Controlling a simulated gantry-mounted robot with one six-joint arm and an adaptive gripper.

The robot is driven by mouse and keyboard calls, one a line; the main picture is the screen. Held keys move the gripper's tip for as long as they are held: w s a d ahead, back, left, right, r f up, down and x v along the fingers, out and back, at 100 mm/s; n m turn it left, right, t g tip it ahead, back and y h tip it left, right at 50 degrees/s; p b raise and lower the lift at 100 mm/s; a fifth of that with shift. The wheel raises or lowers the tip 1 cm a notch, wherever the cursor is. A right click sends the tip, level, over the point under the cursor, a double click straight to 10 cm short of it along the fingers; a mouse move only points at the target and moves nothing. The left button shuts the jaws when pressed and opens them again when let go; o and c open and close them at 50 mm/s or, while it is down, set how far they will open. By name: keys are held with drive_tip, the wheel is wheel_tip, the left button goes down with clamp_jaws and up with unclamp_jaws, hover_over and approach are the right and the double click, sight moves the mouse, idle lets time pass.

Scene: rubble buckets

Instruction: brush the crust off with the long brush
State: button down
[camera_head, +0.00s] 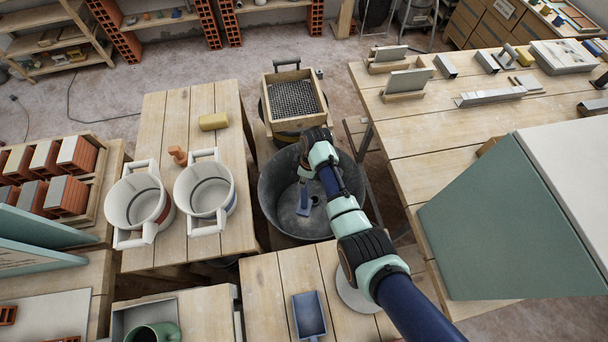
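My arm reaches over a dark grey round tub (278,205). My gripper (304,180) points down into the tub, small and partly hidden by my wrist, so I cannot tell whether it is open or shut. A narrow blue-grey piece (303,205) shows just below it; I cannot tell whether it is a held tool. Two white buckets with handles, the left bucket (133,203) and the right bucket (205,192), stand on the wooden table left of the tub. I cannot make out a long brush or a crust for sure.
A yellowish sponge (213,121) and a small orange-brown tool (178,155) lie behind the buckets. A wooden-framed sieve (293,97) stands behind the tub. A blue scoop (309,313) lies on the front table. The right table (425,150) holds blocks and tools.

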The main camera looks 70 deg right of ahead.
wheel_tip(320, 180, down, 13)
drive_tip(key=b, duration=0.9)
drive_tip(key=shift+r, duration=0.1)
drive_tip(key=c, duration=1.6)
unclamp_jaws()
clamp_jaws()
